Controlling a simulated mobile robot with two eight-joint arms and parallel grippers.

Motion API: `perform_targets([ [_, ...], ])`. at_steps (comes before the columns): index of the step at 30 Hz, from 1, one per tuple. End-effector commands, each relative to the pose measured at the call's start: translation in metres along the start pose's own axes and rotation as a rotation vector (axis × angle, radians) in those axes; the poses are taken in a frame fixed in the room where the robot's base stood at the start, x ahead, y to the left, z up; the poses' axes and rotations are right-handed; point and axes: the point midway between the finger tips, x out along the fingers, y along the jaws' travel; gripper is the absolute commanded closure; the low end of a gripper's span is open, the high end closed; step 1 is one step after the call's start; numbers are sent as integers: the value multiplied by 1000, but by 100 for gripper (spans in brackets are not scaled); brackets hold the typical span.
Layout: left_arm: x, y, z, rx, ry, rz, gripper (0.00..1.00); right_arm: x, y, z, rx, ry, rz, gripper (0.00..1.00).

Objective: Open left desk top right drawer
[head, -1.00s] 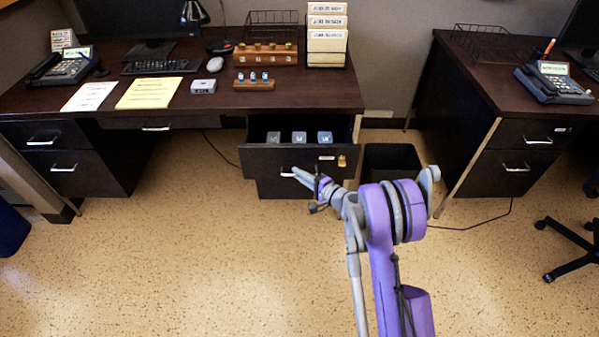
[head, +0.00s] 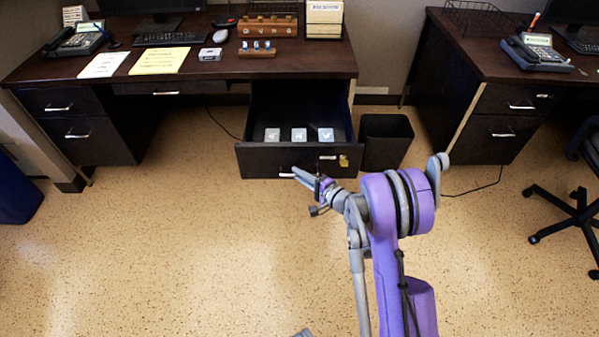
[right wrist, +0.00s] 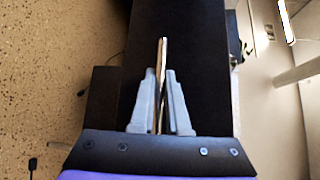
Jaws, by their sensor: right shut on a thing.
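The left desk (head: 200,75) has its top right drawer (head: 285,161) pulled well out, with several small grey-white blocks in it. The drawer front carries a label and a brass padlock (head: 344,161). My right gripper (head: 298,173) is at the drawer front's handle. In the right wrist view its two grey fingers (right wrist: 161,100) are closed on the thin metal handle (right wrist: 162,60) against the dark drawer front (right wrist: 190,65). In the head view the gripper largely hides the handle. My left gripper does not show clearly; only a small grey piece is at the bottom edge.
A black waste bin (head: 386,141) stands just right of the open drawer. The right desk (head: 480,60) and a wheeled chair (head: 575,210) are at the right. A blue bin (head: 15,190) is at the far left. The floor in front of the drawer is clear.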

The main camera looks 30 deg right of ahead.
Motion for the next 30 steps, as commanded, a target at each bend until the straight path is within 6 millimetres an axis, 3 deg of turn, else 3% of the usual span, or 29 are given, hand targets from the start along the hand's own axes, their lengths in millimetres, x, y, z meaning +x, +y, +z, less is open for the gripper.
perform_targets([
  [17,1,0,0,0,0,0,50,-3,0,2,1,1,-1,100],
  [18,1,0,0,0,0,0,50,-3,0,2,1,1,-1,81],
  [22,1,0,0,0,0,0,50,-3,0,2,1,1,-1,58],
  [30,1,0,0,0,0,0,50,-3,0,3,1,0,-1,56],
])
